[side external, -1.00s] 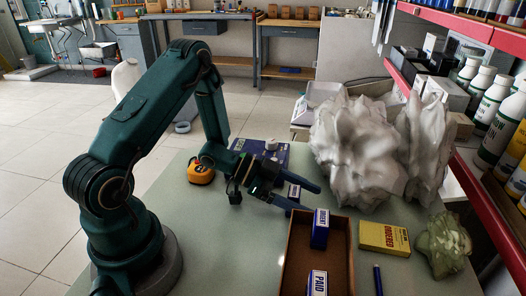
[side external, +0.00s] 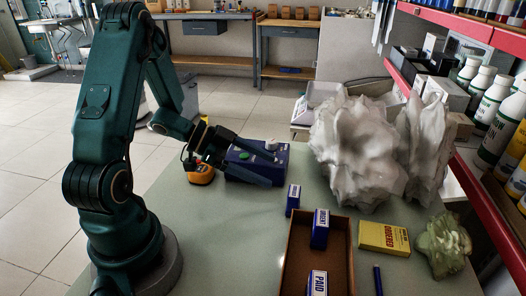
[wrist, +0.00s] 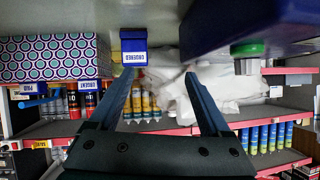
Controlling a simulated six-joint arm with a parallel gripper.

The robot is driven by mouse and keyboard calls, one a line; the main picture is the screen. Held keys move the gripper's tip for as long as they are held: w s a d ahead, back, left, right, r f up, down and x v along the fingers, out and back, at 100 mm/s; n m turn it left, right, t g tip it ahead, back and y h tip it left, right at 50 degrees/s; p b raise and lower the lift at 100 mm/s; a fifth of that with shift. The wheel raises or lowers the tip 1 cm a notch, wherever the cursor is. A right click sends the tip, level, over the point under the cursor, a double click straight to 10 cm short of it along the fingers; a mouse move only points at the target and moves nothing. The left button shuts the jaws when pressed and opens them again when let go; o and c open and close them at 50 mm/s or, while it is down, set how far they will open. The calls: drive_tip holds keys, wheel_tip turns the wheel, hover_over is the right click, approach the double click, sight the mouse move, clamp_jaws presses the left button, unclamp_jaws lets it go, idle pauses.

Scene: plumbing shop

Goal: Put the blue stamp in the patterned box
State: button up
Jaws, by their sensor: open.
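My gripper (side external: 272,171) is open and empty, up and left of the stamp. Its spread fingers also show in the wrist view (wrist: 157,76).
A blue device (side external: 258,160) with a green knob is behind and beside my gripper. A yellow tape measure (side external: 200,172) sits left of it. A yellow ORDERED carton (side external: 384,238), a blue pen (side external: 378,280) and a glassy green lump (side external: 444,245) lie right of the box. Large white rocks (side external: 357,145) stand behind.

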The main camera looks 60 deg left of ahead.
drive_tip(key=w+a+r+y, duration=0.1)
drive_tip(key=y, duration=0.1)
drive_tip(key=w+a+r+n+y, duration=0.1)
drive_tip(key=w+r+y, duration=0.1)
drive_tip(key=w+a+r+t+y, duration=0.1)
drive_tip(key=a+y, duration=0.1)
drive_tip(key=shift+w+a+r+n+y, duration=0.1)
drive_tip(key=shift+w+r+n+y, duration=0.15)
drive_tip(key=shift+w+n+y, duration=0.15)
drive_tip(key=s+d+r+n+g+y, duration=0.2)
drive_tip(key=s+d+r+n+y, duration=0.1)
drive_tip(key=s+r+n, duration=0.3)
drive_tip(key=shift+s+d+r+g+y, duration=0.15)
drive_tip(key=shift+s+d+g+y, duration=0.15)
drive_tip(key=shift+s+y, duration=0.45)
drive_tip(key=s+d+g+h, duration=0.1)
drive_tip(key=s+d, duration=0.2)
drive_tip(key=s+d+h, duration=0.1)
drive_tip(key=s+d, duration=0.2)
drive_tip(key=s+d+f+n+g+h, duration=0.1)
drive_tip(key=s+d+h, duration=0.1)
drive_tip(key=s+d, duration=0.1)
drive_tip(key=shift+s+g, duration=0.3)
drive_tip(key=shift+s, duration=0.05)
drive_tip(key=shift+c, duration=1)
